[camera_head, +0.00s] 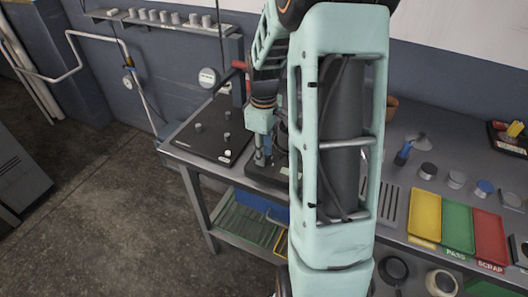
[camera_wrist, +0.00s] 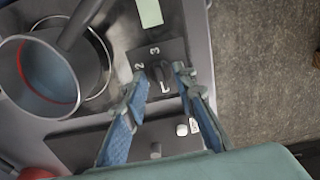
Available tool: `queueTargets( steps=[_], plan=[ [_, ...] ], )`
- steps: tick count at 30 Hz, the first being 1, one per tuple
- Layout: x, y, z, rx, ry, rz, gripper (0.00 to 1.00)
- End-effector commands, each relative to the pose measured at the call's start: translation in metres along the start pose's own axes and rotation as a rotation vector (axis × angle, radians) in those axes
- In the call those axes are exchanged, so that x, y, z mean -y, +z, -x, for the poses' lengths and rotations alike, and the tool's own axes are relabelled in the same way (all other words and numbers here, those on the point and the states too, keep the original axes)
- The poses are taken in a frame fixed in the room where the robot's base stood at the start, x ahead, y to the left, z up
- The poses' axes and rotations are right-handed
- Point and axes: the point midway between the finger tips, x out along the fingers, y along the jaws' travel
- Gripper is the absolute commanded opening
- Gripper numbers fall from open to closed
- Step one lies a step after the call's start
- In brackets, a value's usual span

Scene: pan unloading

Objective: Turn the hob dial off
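The hob dial (camera_wrist: 159,72) is a dark knob on a dark panel with white numerals, among them 2 and 3, in the wrist view. Its exact setting is hard to read. My gripper (camera_wrist: 160,75) is open, with one blue-padded finger on each side of the dial. I cannot tell whether either finger touches it. The hob (camera_wrist: 118,40) has a round ring at the left, with a grey pan (camera_wrist: 12,78) over or beside it. In the head view my gripper (camera_head: 262,158) points down at the hob (camera_head: 268,180); the dial is hidden there.
A black board (camera_head: 190,140) with several pegs lies left of the hob. Yellow, green and red trays (camera_head: 457,228) lie at the right. The bench's front edge is close to the dial, with open floor (camera_head: 110,220) beyond.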

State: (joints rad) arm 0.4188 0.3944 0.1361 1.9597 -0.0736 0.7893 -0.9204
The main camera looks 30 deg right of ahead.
Motion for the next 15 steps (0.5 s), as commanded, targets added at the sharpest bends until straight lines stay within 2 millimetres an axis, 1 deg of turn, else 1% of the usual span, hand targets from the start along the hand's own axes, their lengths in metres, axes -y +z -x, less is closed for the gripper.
queueTargets(
  steps=[8, 11, 15],
  plan=[
    [0.0, 0.0, 0.002, 0.001, -0.001, -0.001, 0.25],
    [-0.001, 0.0, 0.011, -0.001, 0.001, -0.001, 0.25],
    [-0.001, 0.0, 0.038, -0.002, 0.004, -0.001, 0.25]
  ],
)
